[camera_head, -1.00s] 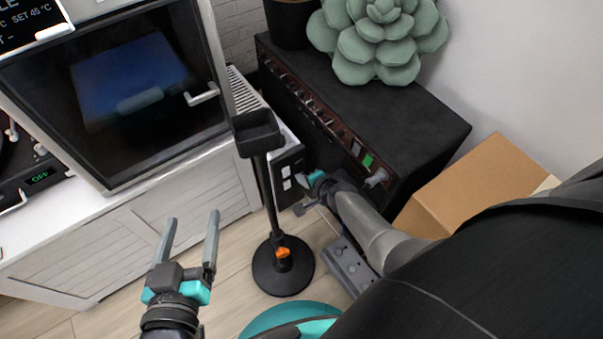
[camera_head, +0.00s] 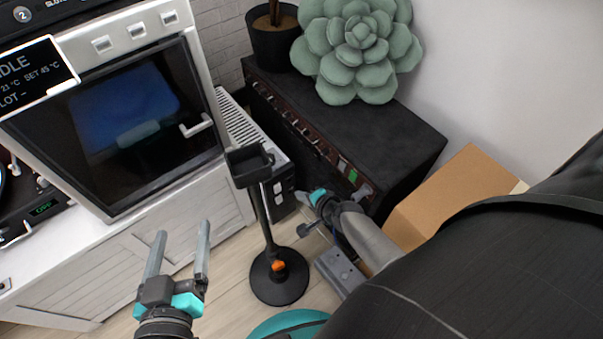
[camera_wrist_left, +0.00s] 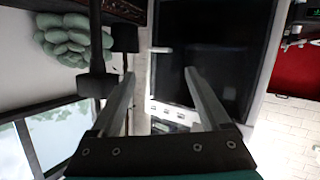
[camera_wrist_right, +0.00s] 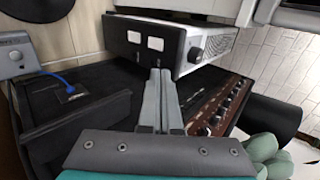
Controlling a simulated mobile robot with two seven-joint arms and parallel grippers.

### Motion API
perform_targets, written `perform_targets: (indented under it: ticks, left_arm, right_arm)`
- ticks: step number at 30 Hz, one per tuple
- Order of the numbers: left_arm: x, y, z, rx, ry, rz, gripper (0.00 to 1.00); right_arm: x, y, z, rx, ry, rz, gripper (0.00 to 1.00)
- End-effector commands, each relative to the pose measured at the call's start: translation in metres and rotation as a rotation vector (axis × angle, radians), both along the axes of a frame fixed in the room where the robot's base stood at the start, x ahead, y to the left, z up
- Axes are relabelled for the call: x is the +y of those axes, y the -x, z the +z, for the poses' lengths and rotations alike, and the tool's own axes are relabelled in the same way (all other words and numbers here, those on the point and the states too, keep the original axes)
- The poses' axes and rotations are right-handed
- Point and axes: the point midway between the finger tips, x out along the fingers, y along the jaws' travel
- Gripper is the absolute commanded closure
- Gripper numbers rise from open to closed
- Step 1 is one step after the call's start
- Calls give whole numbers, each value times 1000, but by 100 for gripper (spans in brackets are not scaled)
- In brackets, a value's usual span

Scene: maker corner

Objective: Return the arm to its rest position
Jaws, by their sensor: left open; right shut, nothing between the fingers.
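My left gripper (camera_head: 180,240) is open and empty at the lower left of the head view, in front of the white cabinet. Its two parted fingers also show in the left wrist view (camera_wrist_left: 160,80). My right arm reaches in from the right, and its gripper (camera_head: 306,197) is near the front of the black amplifier (camera_head: 345,130). In the right wrist view the right gripper's fingers (camera_wrist_right: 161,85) are together with nothing between them. They point toward a black and white box with two white switches (camera_wrist_right: 145,40).
A black stand with a tray top (camera_head: 250,165) and round base stands between the arms. A dark-doored oven (camera_head: 60,150) sits on the white cabinet (camera_head: 170,235). A green succulent (camera_head: 360,45) tops the amplifier. A cardboard box (camera_head: 455,195) is right. Floor shows around the stand.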

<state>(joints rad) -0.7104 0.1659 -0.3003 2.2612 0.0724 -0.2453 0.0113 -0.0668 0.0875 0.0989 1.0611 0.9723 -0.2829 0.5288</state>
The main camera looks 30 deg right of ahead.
Motion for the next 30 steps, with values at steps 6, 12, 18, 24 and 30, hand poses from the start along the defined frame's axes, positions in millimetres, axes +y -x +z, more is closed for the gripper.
perform_targets:
  ticks: [6, 12, 18, 24, 30]
  left_arm:
    - [0, 0, 0, 0, 0, 0, 20]
    - [0, 0, -3, 5, -3, 0, 20]
    - [7, 0, -50, 97, -63, 1, 20]
    - [29, 12, -133, 269, -167, 8, 20]
    - [61, 38, -207, 444, -264, 22, 20]
  right_arm:
    - [0, 0, 0, 0, 0, 0, 100]
    - [0, 1, -1, 3, 6, 5, 100]
    - [3, 27, -13, 64, 115, 104, 100]
    - [5, 76, -35, 167, 313, 315, 100]
    - [5, 129, -51, 260, 496, 552, 100]
